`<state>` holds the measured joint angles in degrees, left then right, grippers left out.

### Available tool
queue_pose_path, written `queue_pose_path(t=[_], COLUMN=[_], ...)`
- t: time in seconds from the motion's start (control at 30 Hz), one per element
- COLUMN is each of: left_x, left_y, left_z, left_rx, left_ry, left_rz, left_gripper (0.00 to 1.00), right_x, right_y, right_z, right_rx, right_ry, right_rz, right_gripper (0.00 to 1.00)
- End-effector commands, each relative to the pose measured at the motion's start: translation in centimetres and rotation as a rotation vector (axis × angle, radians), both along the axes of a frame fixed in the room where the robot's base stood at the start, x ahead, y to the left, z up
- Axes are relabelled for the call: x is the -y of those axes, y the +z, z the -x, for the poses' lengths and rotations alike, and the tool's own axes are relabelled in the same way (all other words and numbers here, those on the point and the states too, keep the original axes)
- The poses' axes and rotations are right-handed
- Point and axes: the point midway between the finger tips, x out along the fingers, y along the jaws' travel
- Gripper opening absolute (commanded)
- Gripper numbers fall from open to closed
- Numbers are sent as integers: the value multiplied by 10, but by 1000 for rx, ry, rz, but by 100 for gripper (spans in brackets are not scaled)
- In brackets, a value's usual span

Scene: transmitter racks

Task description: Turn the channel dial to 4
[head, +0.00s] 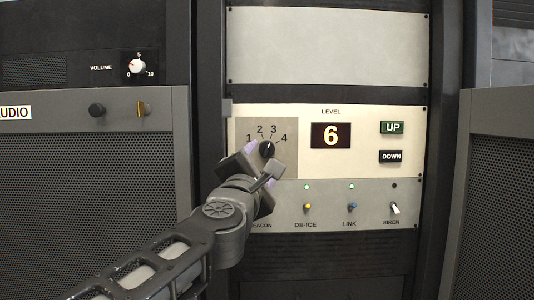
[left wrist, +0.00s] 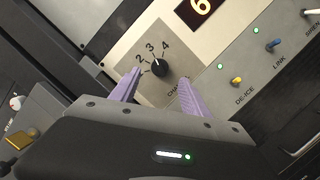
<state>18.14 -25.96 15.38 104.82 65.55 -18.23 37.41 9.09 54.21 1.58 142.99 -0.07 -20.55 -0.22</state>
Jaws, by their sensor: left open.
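The black channel dial (head: 267,148) sits on a grey plate marked 1 to 4 on the cream panel. It also shows in the left wrist view (left wrist: 160,69), where its white mark appears to point near 3. My left gripper (head: 261,160) is in front of the plate, and its arm hides the plate's lower part. In the left wrist view its lilac fingers (left wrist: 159,84) are open, one on each side of the dial in the picture. I cannot tell whether they touch it. My right gripper is in neither view.
Right of the dial are a level display (head: 331,135) reading 6, a green UP button (head: 392,128) and a black DOWN button (head: 391,157). Below are the yellow DE-ICE (head: 307,207), blue LINK (head: 351,207) and white SIREN (head: 395,208) switches. A VOLUME knob (head: 137,66) is upper left.

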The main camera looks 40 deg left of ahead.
Motion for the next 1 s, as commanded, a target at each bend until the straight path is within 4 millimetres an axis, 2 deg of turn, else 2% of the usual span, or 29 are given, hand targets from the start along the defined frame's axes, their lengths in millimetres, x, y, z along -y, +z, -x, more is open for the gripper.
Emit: queue_pose_path(t=[0.4,0.77,1.0], left_x=[-24,-27,-27], left_y=[12,13,13], left_z=[-54,-60,-60], left_rx=[-2,-1,0], left_ry=[-1,0,0], left_rz=[0,-1,-1], left_gripper=[54,54,36], right_x=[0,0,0], right_y=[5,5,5], right_z=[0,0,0], right_rx=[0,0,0], right_ry=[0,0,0], right_rz=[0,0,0], right_gripper=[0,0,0])
